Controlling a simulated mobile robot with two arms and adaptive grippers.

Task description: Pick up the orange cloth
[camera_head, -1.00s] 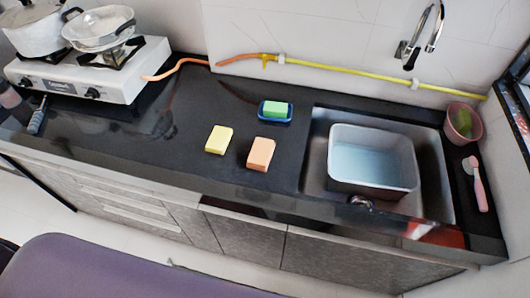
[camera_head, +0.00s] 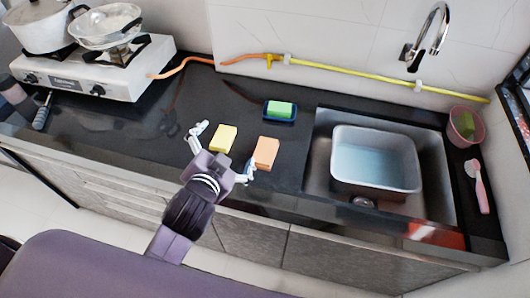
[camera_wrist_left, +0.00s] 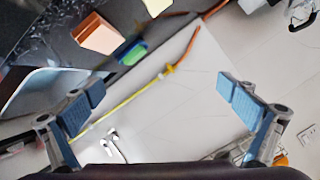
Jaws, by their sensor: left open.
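The orange cloth, a thick block-like piece (camera_head: 266,152), lies on the dark counter left of the sink. In the left wrist view it (camera_wrist_left: 97,34) shows at the upper left. My left gripper (camera_head: 222,153) comes in over the counter's front edge, open and empty. Its fingers spread around the front of the yellow block (camera_head: 223,138), and its right finger is close to the orange cloth's lower left; I cannot tell if they touch. In the left wrist view both open fingers (camera_wrist_left: 159,92) show with nothing between the pads. My right gripper is not in view.
A green sponge in a blue dish (camera_head: 280,110) sits behind the orange cloth. The sink (camera_head: 312,165) with a grey basin (camera_head: 375,190) lies to the right. A stove (camera_head: 120,80) with pots stands at the left. A red item (camera_head: 437,235) lies at the front edge.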

